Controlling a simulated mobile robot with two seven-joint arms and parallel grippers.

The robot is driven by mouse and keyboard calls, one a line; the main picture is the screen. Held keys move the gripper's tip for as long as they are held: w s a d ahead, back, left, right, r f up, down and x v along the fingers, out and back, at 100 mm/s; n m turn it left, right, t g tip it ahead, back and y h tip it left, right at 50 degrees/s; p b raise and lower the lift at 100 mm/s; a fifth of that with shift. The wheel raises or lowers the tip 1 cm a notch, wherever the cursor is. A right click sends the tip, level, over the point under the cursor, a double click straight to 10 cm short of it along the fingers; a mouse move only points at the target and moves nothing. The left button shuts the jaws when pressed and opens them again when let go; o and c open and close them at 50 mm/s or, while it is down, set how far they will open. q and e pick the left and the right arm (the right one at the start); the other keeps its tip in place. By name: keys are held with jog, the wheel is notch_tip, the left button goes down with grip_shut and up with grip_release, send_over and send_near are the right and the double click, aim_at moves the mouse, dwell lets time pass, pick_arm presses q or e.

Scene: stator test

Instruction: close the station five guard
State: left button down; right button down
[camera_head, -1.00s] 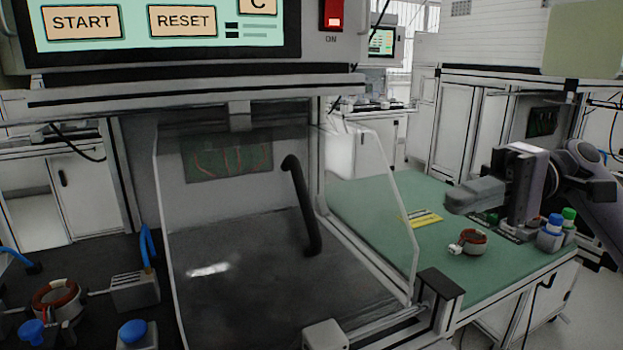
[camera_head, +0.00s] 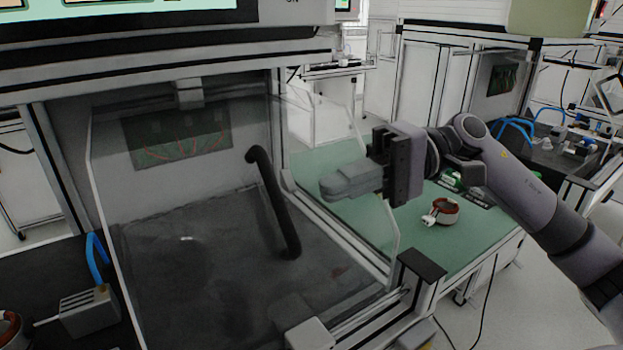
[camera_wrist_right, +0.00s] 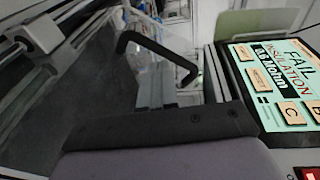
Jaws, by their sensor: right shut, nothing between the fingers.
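The station guard (camera_head: 190,225) is a clear panel with a pale frame across the front of the test bay, with a slanted clear side at the right. Its black bar handle (camera_head: 272,205) runs down the panel; the handle also shows in the right wrist view (camera_wrist_right: 155,52). How far the guard is open, I cannot tell. My right gripper (camera_head: 328,186) is shut and empty, pointing left beside the guard's right side, apart from the handle. My left gripper is not in view.
A green bench top (camera_head: 470,235) lies right of the bay, with a copper-wound stator (camera_head: 445,211) on it. A black-topped post (camera_head: 422,264) stands at the bay's front right corner. The tester screen (camera_wrist_right: 285,85) reads FAIL INSULATION.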

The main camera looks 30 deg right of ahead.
aim_at(311, 240)
jog(key=a, duration=0.1)
jog(key=a+p, duration=0.1)
jog(key=a, duration=0.2)
jog(key=shift+w+f, duration=0.15)
jog(key=shift+f, duration=0.1)
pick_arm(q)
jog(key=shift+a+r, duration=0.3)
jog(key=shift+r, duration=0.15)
pick_arm(e)
jog(key=shift+a, duration=0.1)
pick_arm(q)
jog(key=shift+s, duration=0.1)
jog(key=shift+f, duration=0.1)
